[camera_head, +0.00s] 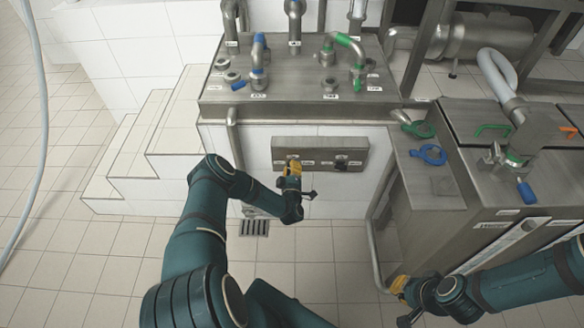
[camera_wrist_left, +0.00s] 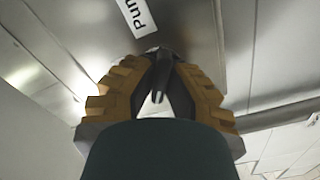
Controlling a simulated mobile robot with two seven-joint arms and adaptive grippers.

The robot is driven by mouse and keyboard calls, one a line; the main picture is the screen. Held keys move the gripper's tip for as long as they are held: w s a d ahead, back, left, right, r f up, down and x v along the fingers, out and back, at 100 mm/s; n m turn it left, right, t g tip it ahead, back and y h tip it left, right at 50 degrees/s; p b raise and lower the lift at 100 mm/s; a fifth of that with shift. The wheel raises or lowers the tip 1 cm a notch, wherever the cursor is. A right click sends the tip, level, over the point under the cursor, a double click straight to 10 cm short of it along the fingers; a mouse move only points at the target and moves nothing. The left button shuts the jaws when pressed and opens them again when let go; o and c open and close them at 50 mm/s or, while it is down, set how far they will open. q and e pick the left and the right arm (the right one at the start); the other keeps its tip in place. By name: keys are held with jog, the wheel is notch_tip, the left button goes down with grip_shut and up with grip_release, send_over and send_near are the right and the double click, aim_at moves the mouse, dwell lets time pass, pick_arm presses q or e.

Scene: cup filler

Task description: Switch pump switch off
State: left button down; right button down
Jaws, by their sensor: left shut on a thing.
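The metal switch panel (camera_head: 320,142) is fixed to the white tiled wall below the pipe-covered top. My left gripper (camera_head: 293,166) is at the left part of this panel. In the left wrist view its two yellow-brown fingers (camera_wrist_left: 160,55) close together against the panel (camera_wrist_left: 190,20), around a small dark switch (camera_wrist_left: 158,82) that they mostly hide. A white label reading "Pum" (camera_wrist_left: 137,17) is just above the fingers. A second dark switch (camera_head: 341,160) is on the right part of the panel, clear of the gripper. My right gripper (camera_head: 401,298) is low beside the metal tank, touching nothing visible.
A metal top with pipes and blue and green valve handles (camera_head: 290,85) is above the panel. White tiled steps (camera_head: 150,140) are at the left. A metal tank (camera_head: 440,185) with a blue handle (camera_head: 429,154) is at the right. A floor drain (camera_head: 254,228) lies below; the tiled floor is otherwise open.

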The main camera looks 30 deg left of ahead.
pick_arm(q)
jog(key=n, duration=0.6)
jog(key=shift+a, duration=0.1)
dwell(0.5)
jog(key=c, duration=1)
grip_release()
jog(key=shift+w, duration=0.1)
jog(key=shift+f, duration=0.1)
jog(key=v, duration=1.2)
